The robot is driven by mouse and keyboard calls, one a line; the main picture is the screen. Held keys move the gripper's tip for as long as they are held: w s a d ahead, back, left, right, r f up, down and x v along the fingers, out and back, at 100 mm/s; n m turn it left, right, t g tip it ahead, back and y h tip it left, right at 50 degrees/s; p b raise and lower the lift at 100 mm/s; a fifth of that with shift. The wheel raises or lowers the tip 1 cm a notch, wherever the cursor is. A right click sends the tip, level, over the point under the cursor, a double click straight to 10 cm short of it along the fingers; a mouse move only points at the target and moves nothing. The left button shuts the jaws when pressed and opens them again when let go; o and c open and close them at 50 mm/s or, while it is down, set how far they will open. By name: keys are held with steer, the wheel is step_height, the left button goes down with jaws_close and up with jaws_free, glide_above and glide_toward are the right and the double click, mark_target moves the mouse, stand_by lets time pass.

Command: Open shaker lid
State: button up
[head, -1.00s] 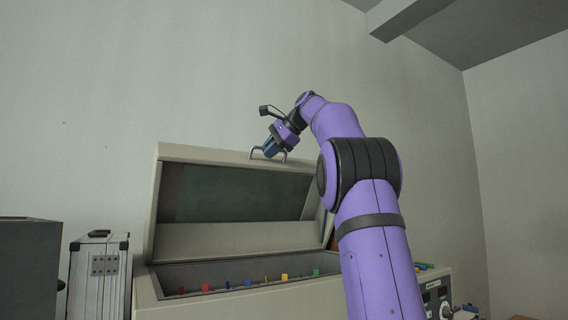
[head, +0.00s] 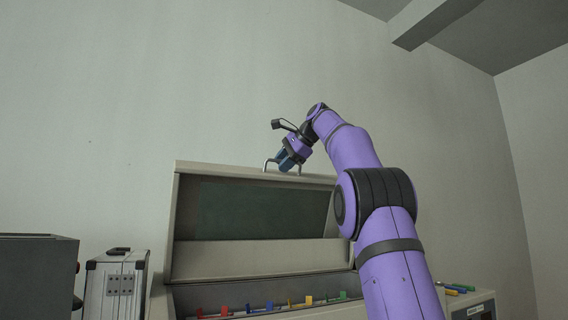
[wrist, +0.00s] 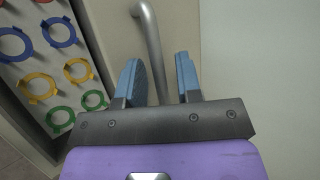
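The shaker is a large beige box (head: 158,302), and its lid (head: 187,225) stands raised and steeply tilted, with a dark window (head: 255,211) in it. A grey metal handle (head: 267,162) is on the lid's upper edge. It also shows in the wrist view (wrist: 148,28), passing between my fingers. My gripper (head: 286,162) is at this handle at the top of the lid. In the wrist view my gripper (wrist: 158,75) has its two blue fingers apart, one on each side of the handle bar, with gaps visible.
Inside the shaker are several coloured clamps (head: 268,305); in the wrist view coloured rings (wrist: 40,88) show on a white plate. A silver case (head: 115,285) and a dark grey box (head: 38,275) stand to the left. Coloured pens (head: 458,288) lie at the right.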

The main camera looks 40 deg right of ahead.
steer(key=shift+s+r, duration=0.1)
steer(key=v, duration=0.7)
stand_by(0.4)
steer(key=shift+s, duration=0.1)
stand_by(0.4)
steer(key=s+a+f+n+g+h, duration=0.1)
steer(key=s+a+f+n, duration=0.35)
steer(key=a+f, duration=0.4)
steer(key=s+a+f+n+g, duration=0.2)
steer(key=s+a+f+n, duration=0.25)
steer(key=a+f, duration=0.4)
steer(key=s+a+f+n, duration=0.2)
steer(key=s+f+n, duration=0.1)
steer(key=s+f, duration=0.4)
steer(key=s+a+f+n+g+h, duration=0.1)
steer(key=s+a+f+n, duration=0.2)
steer(key=f, duration=1)
steer(key=s+a+f+n, duration=0.3)
steer(key=s+f, duration=0.7)
steer(key=shift+s+n+g+h, duration=0.3)
steer(key=shift+s+g+h, duration=0.05)
steer(key=shift+g+h, duration=0.05)
